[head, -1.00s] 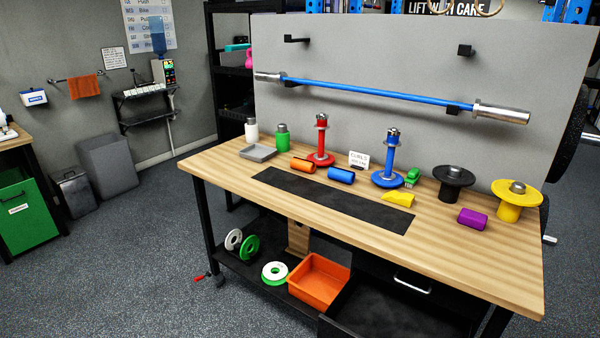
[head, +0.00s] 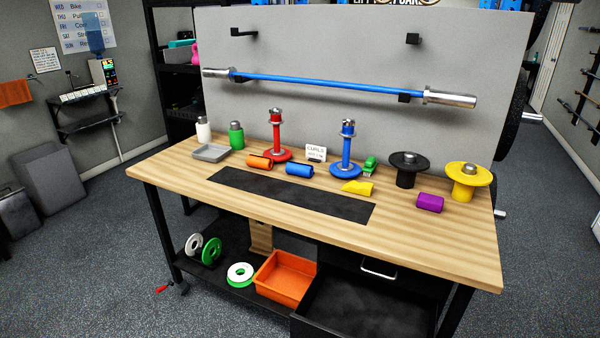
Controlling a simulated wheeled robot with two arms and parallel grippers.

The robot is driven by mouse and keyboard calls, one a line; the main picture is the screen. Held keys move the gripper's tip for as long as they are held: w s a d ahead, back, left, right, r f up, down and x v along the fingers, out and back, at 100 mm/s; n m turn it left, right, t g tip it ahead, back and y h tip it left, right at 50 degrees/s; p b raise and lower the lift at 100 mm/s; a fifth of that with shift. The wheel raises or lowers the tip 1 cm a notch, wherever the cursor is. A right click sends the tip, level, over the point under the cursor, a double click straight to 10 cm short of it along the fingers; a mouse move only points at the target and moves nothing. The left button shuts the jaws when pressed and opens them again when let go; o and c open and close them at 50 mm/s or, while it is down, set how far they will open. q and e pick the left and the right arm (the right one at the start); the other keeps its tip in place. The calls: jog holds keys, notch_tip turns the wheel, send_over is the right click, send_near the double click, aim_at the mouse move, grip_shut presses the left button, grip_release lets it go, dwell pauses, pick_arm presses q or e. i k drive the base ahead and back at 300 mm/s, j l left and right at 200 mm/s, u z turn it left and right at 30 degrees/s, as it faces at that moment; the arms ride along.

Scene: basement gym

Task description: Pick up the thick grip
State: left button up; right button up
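Three short thick cylinders that look like grips lie on the wooden workbench (head: 440,240): an orange one (head: 259,162), a blue one (head: 299,170) and a purple one (head: 430,203). The orange and blue ones lie side by side behind the black mat (head: 290,195). The purple one lies apart at the right, in front of the yellow disc stand (head: 468,190). I cannot tell which one the task means. Neither of my grippers is in view.
Red (head: 277,140) and blue (head: 346,150) posts, a black disc stand (head: 406,170), a yellow wedge (head: 357,187) and a grey tray (head: 211,152) stand on the bench. Below, a black drawer (head: 365,305) is open beside an orange bin (head: 285,278).

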aim_at(294, 168)
jog(key=i+j, duration=0.2)
jog(key=i, duration=0.25)
jog(key=i+j+u, duration=0.1)
jog(key=i+j, duration=0.15)
jog(key=i, duration=0.15)
